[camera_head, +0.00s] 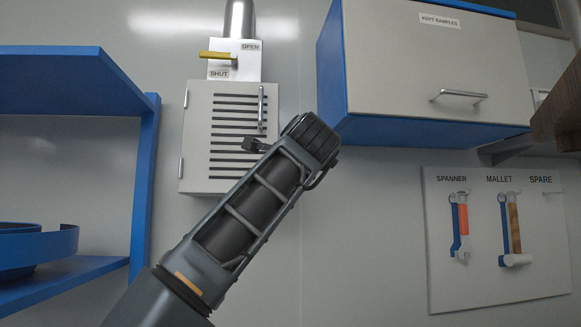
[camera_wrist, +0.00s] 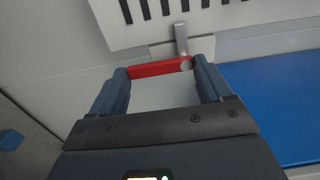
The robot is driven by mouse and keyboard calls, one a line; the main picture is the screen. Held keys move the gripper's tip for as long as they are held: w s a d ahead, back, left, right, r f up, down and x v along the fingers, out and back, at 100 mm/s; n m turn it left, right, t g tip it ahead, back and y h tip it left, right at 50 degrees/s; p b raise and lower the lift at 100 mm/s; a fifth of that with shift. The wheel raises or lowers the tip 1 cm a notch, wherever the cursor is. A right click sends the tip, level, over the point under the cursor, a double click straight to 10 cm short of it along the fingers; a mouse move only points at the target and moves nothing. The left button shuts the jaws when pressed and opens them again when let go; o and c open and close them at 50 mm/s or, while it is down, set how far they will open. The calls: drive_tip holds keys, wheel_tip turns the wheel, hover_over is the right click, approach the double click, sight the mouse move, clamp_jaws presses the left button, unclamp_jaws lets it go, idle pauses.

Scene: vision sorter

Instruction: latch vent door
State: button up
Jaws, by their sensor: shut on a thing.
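The vent door (camera_head: 197,118) is a pale grey panel with dark slots and an upright metal handle (camera_head: 262,108). It looks flat against its box, though my arm covers its lower right. In the wrist view part of the slotted door (camera_wrist: 160,30) shows at the top. My gripper (camera_wrist: 161,69) is shut on a red bar (camera_wrist: 150,70), which spans between its two fingertips just beyond the door's edge. A grey metal piece (camera_wrist: 181,38) stands at the bar's right end. In the head view the fingertips and red bar are hidden behind my arm.
A yellow lever (camera_head: 217,55) lies level above the door, between SHUT and OPEN labels. A blue-sided cabinet (camera_head: 400,65) juts out at right, close to my wrist. A blue shelf (camera_head: 145,190) stands at left. A tool board (camera_head: 480,280) hangs at lower right.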

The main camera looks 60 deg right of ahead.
drive_tip(key=o, duration=1)
drive_tip(key=shift+a, duration=0.1)
drive_tip(key=b+v, duration=0.1)
drive_tip(key=v, duration=0.6)
drive_tip(key=shift+s+a, duration=0.2)
drive_tip(key=shift+s, duration=0.05)
drive_tip(key=shift+f, duration=0.1)
